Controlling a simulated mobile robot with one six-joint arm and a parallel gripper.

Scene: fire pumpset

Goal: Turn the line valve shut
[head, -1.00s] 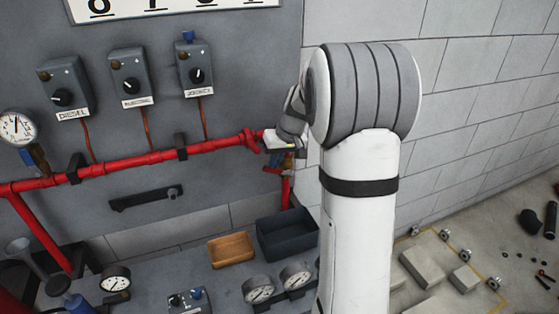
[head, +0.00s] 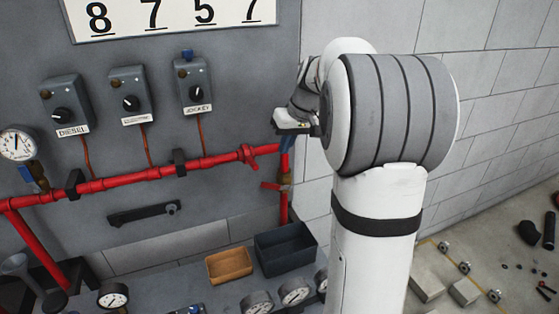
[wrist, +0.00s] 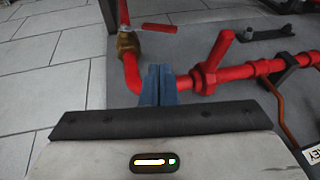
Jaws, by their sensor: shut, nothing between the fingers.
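A brass valve (head: 285,180) sits on the vertical red pipe at the right end of the line, and it also shows in the wrist view (wrist: 128,44). Its red lever (head: 270,186) points left, across the vertical pipe; the lever shows in the wrist view (wrist: 158,28) too. My gripper (wrist: 158,85) has its blue fingers together and holds nothing. In the wrist view the fingers overlap the red pipe near its elbow, below the valve in the picture; contact cannot be told. In the head view my gripper (head: 287,146) is above the valve, apart from the lever.
A red fitting with a protruding arm (wrist: 212,70) is on the horizontal pipe (head: 130,180). Labelled control boxes (head: 192,85) hang above. An orange tray (head: 230,266) and a dark bin (head: 285,250) stand on the bench below. A block wall rises at right.

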